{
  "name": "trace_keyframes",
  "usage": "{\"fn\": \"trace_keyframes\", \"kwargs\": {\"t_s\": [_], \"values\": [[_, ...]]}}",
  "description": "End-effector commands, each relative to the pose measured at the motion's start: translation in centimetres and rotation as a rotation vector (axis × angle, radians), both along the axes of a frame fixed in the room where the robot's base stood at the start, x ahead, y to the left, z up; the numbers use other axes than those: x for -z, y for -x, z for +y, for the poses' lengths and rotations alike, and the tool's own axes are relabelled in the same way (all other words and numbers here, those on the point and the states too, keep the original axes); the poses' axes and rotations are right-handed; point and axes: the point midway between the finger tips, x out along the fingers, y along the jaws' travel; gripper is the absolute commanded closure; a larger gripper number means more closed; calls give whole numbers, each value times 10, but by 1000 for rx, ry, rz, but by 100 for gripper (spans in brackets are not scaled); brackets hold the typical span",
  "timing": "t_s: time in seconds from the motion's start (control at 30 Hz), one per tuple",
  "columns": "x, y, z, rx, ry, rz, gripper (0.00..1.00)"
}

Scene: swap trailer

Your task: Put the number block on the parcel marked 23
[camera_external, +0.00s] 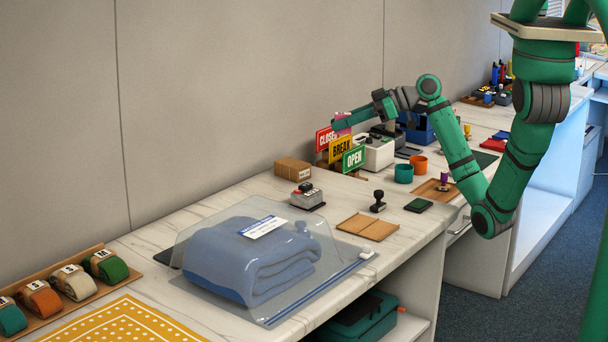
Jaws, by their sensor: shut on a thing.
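My gripper (340,122) is at the back of the counter, just above the upright signs, and is shut on a small pink thing (342,114). That thing is mostly hidden, and I cannot tell whether it is the number block. A brown parcel box (293,169) stands against the wall, left of the signs and below my gripper. A clear bag (190,240) with folded blue cloth (240,270) and a white label (263,227) lies in front. Rolled bundles, including a green one (110,268), bear small tags at the left. No marking 23 is readable.
Signs reading CLOSE, BREAK and OPEN (354,158) stand beneath my gripper. A grey device (307,197), a black stamp (378,201), a brown folder (368,227) and orange (420,163) and teal (403,173) cups occupy the counter. Bare marble (235,195) shows left of the box.

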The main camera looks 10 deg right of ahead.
Motion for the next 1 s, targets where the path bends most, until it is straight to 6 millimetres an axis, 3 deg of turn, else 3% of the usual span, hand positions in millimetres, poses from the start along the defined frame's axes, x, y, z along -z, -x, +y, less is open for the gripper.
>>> {"fn": "trace_keyframes", "kwargs": {"t_s": [0.37, 0.77, 1.0], "values": [[1, -12, 22, -110, 0, 2, 100], [38, -77, 73, -109, 2, 2, 100], [77, -100, 91, -109, 0, 3, 100]]}}
